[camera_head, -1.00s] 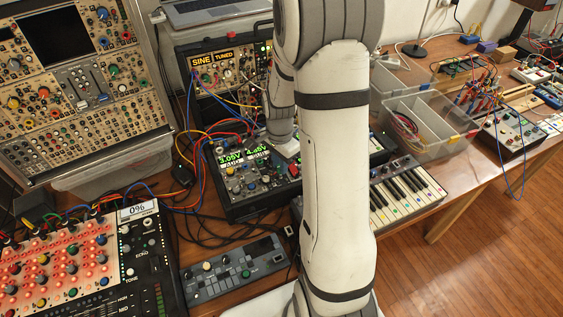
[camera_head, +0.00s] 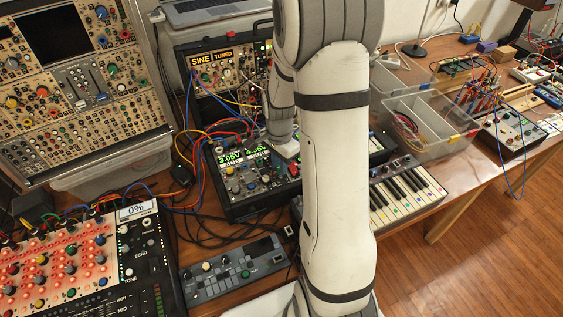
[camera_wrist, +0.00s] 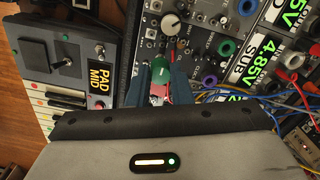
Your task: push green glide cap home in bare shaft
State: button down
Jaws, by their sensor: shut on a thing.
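My gripper (camera_wrist: 160,80) shows in the wrist view with its two dark fingers shut on the green glide cap (camera_wrist: 159,64). The cap sits between the fingertips over the grey panel of a synth module (camera_wrist: 205,18). A pinkish-red part shows just below the green between the fingers. The bare shaft cannot be made out, and I cannot tell whether the cap touches it. In the head view my arm hides the cap, and my wrist is over the right part of the middle synth case (camera_head: 228,202).
A light knob (camera_wrist: 171,23) and a green knob (camera_wrist: 229,47) are near the fingers. Coloured patch cables (camera_wrist: 285,85) crowd the right side. A pedal-like box with a PAD MID display (camera_wrist: 100,118) is at left. A keyboard (camera_head: 410,195) and clear bin (camera_head: 440,150) stand right of my arm.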

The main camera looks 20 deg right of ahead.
jog(key=shift+f+b, duration=0.75)
jog(key=shift+f, duration=0.3)
jog(key=c, duration=1.2)
grip_release()
jog(key=shift+c, duration=0.2)
jog(key=shift+r, duration=3.9)
jog(key=shift+s+a+r, duration=0.1)
jog(key=shift+a+r, duration=0.05)
jog(key=shift+r, duration=0.1)
jog(key=s+a+r+n+t, duration=0.1)
jog(key=s+a+r+n, duration=0.3)
jog(key=s+n, duration=0.3)
jog(key=s+a+r+n+t, duration=0.1)
jog(key=s+a+r+n, duration=0.3)
jog(key=s, duration=0.5)
notch_tip(320, 180, up, 2)
jog(key=n, duration=0.3)
jog(key=shift+s+a+t, duration=0.25)
jog(key=shift+s+t, duration=0.05)
